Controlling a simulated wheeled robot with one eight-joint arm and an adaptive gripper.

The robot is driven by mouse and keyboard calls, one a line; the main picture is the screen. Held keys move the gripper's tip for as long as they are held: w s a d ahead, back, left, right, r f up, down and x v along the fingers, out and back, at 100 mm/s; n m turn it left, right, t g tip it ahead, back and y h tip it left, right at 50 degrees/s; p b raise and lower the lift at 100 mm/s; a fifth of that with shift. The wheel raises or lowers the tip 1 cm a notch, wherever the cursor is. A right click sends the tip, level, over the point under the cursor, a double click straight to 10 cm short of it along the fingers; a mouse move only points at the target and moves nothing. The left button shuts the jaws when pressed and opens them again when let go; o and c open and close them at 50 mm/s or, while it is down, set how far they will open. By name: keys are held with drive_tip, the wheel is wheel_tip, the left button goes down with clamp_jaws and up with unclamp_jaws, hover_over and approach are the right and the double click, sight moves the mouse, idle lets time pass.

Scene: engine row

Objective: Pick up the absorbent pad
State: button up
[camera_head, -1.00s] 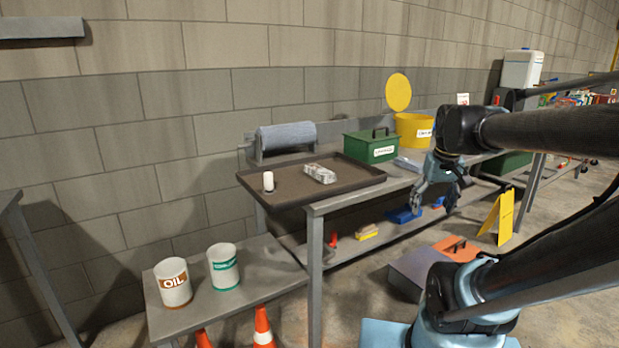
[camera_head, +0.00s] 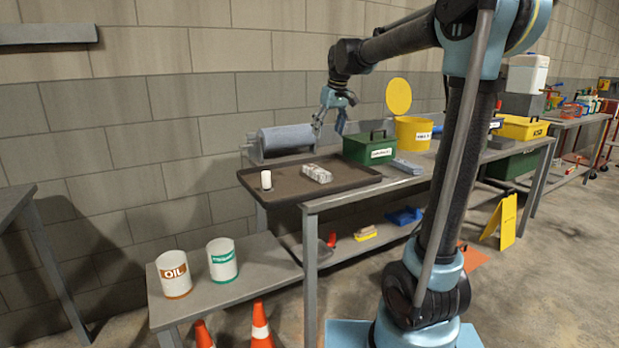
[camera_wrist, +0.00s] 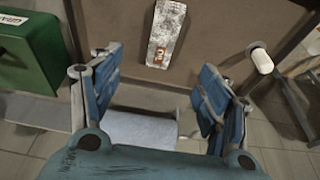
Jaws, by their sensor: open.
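My gripper (camera_head: 330,124) is open and empty, in the air above the back of the bench, between the roll and the green box. Its spread blue fingers also show in the wrist view (camera_wrist: 158,80). A mottled grey-white flat block (camera_head: 316,173) lies in the dark tray (camera_head: 275,196); in the wrist view the block (camera_wrist: 167,32) has a small orange label and lies beyond the fingertips. A flat blue-grey folded piece (camera_head: 407,166) lies right of the tray, in front of the green box. I cannot tell for sure which of these is the absorbent pad.
A grey roll (camera_head: 288,138) on a stand is behind the tray; a white cylinder (camera_head: 266,180) stands in the tray. A green box (camera_head: 370,148) and yellow bin (camera_head: 412,133) stand to the right. Two white cans (camera_head: 222,260) stand on the low bench.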

approach(317, 170)
drive_tip(key=x, duration=0.9)
drive_tip(key=shift+w+d, duration=0.1)
drive_tip(key=c, duration=1.1)
drive_tip(key=shift+r, duration=0.1)
